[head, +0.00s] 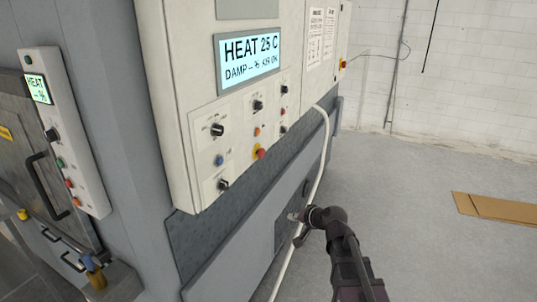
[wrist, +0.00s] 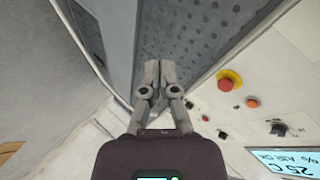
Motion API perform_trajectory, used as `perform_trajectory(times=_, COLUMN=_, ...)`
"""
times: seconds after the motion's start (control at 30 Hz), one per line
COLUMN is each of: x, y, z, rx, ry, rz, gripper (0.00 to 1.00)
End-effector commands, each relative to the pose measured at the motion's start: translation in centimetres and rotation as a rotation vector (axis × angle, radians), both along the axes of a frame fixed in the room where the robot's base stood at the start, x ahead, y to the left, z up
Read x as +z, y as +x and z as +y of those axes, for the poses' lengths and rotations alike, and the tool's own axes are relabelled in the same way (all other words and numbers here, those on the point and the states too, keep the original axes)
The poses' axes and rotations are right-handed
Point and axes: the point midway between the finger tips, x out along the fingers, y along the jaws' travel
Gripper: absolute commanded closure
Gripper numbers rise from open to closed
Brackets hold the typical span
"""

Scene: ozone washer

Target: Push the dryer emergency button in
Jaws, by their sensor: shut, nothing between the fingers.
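The dryer emergency button (head: 261,154) is a red mushroom head on a yellow base, low on the cream control panel under the HEAT display. It also shows in the wrist view (wrist: 226,83), right of my fingers. My gripper (head: 292,217) is below and to the right of the panel in the head view, apart from the button. In the wrist view my gripper (wrist: 160,70) has its two fingers together and empty, pointing past the panel edge toward a dark perforated surface. I cannot tell how far in the button stands.
Knobs (head: 217,130) and a small orange button (head: 257,132) sit close around the emergency button. A white hose (head: 323,150) hangs from the panel's right side near my arm. A smaller panel (head: 66,140) stands at left. Cardboard (head: 495,207) lies on the otherwise clear floor at right.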

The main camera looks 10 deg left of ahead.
Motion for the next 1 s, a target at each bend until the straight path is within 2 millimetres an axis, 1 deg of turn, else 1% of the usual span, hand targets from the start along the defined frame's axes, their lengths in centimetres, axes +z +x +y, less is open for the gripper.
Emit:
perform_trajectory(times=0.03, x=1.5, y=1.7, z=1.0, rx=-0.033, ry=0.069, rz=-0.03, gripper=1.0)
perform_trajectory(times=0.2, x=6.0, y=6.0, z=2.9, rx=-0.178, ry=0.319, rz=-0.11, gripper=1.0)
perform_trajectory(times=0.3, x=8.2, y=8.2, z=3.2, rx=-0.269, ry=0.452, rz=-0.137, gripper=1.0)
perform_trajectory(times=0.4, x=9.7, y=9.8, z=3.3, rx=-0.35, ry=0.559, rz=-0.149, gripper=1.0)
perform_trajectory(times=0.5, x=10.7, y=10.9, z=3.2, rx=-0.414, ry=0.638, rz=-0.151, gripper=1.0)
perform_trajectory(times=0.63, x=11.3, y=11.7, z=2.9, rx=-0.466, ry=0.695, rz=-0.15, gripper=1.0)
perform_trajectory(times=1.0, x=11.4, y=11.9, z=2.8, rx=-0.482, ry=0.713, rz=-0.149, gripper=1.0)
